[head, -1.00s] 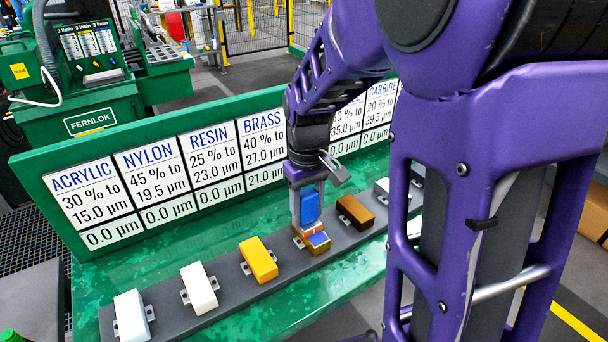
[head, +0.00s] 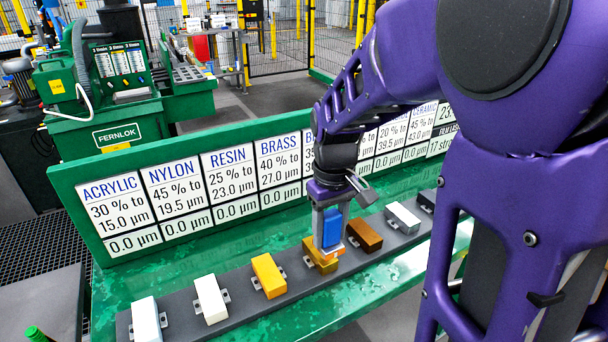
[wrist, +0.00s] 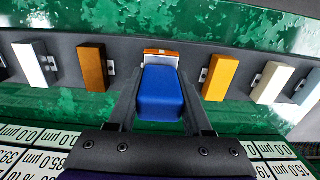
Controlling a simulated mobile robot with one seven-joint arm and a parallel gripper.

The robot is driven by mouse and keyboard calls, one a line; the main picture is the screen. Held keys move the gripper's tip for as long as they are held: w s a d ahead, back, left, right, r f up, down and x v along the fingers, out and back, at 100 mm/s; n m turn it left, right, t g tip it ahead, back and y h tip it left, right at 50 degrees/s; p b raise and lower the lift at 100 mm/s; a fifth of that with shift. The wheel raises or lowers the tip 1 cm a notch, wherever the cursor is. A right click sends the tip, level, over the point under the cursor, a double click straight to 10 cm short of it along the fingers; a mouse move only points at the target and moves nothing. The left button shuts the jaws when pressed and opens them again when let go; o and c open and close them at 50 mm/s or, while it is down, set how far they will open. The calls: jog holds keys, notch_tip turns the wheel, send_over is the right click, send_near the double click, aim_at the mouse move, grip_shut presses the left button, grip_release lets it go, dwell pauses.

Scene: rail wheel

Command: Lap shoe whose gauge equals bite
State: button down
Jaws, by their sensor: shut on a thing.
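My gripper (head: 329,238) is shut on a blue block (head: 331,228), with one finger on each side of it. The blue block also fills the middle of the wrist view (wrist: 160,92). An orange and white edge (wrist: 160,55) shows at its far end. It is over a brass-coloured block (head: 318,259) on the dark grey rail (head: 238,302); I cannot tell whether the two touch. Other blocks on the rail are yellow-orange (head: 269,275), cream (head: 211,299), white (head: 145,320), brown (head: 365,235) and light grey (head: 402,218).
A green board behind the rail carries material cards, among them the brass card (head: 280,170), with percentages and µm figures. The rail lies on a green bench (head: 345,308). A green FERNLOK machine (head: 115,132) stands at the back left. My purple arm hides the right side.

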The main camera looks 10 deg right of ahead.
aim_at(331, 213)
jog(key=shift+r+p, duration=0.9)
jog(key=shift+r, duration=1.55)
jog(key=shift+f, duration=0.1)
